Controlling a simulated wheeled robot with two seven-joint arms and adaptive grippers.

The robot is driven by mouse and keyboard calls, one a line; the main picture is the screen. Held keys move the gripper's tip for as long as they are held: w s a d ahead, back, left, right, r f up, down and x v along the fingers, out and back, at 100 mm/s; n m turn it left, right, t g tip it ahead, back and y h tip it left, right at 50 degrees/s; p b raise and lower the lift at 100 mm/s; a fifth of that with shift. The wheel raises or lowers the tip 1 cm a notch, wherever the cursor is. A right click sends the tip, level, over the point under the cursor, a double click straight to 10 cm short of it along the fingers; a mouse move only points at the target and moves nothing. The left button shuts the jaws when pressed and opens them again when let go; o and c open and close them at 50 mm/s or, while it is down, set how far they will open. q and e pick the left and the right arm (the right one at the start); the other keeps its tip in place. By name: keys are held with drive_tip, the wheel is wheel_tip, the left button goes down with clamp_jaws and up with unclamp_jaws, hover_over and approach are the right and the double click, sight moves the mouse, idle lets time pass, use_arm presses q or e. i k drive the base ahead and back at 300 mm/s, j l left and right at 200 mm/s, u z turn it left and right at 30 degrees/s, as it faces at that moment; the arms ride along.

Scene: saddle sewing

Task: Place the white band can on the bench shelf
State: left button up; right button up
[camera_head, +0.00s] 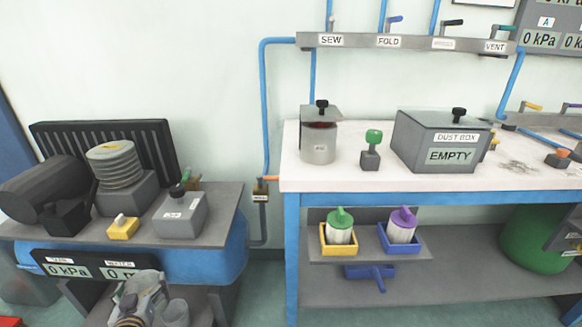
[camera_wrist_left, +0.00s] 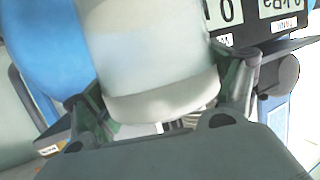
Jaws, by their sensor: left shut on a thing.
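My left gripper (camera_head: 140,293) is low at the left in the head view, in front of the compressor stand. In the left wrist view its two fingers (camera_wrist_left: 165,105) are shut around a large pale can (camera_wrist_left: 160,65) with a whitish upper part and a beige end. I take this to be the white band can; its far end is out of frame. In the head view the gripper and arm largely hide it. The bench has a lower shelf (camera_head: 460,285) and a small raised shelf (camera_head: 370,252) under its white top. My right gripper is not in view.
On the raised shelf stand a green-capped bottle (camera_head: 340,230) in a yellow tray and a purple-capped bottle (camera_head: 402,226) in a blue tray. A green drum (camera_head: 530,240) stands at the right. The lower shelf's middle is clear. A blue bench leg (camera_head: 292,260) bounds its left end.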

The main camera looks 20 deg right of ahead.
sight(424, 276)
drive_tip(key=k+l+z, duration=0.2)
drive_tip(key=z, duration=0.15)
drive_tip(key=k+l+z, duration=0.1)
drive_tip(key=l+z, duration=0.25)
drive_tip(key=k+l+z, duration=0.1)
drive_tip(key=l+z, duration=0.3)
drive_tip(key=i+j+z, duration=0.55)
drive_tip(key=z, duration=0.2)
drive_tip(key=i+j+z, duration=0.2)
drive_tip(key=j+z, duration=0.15)
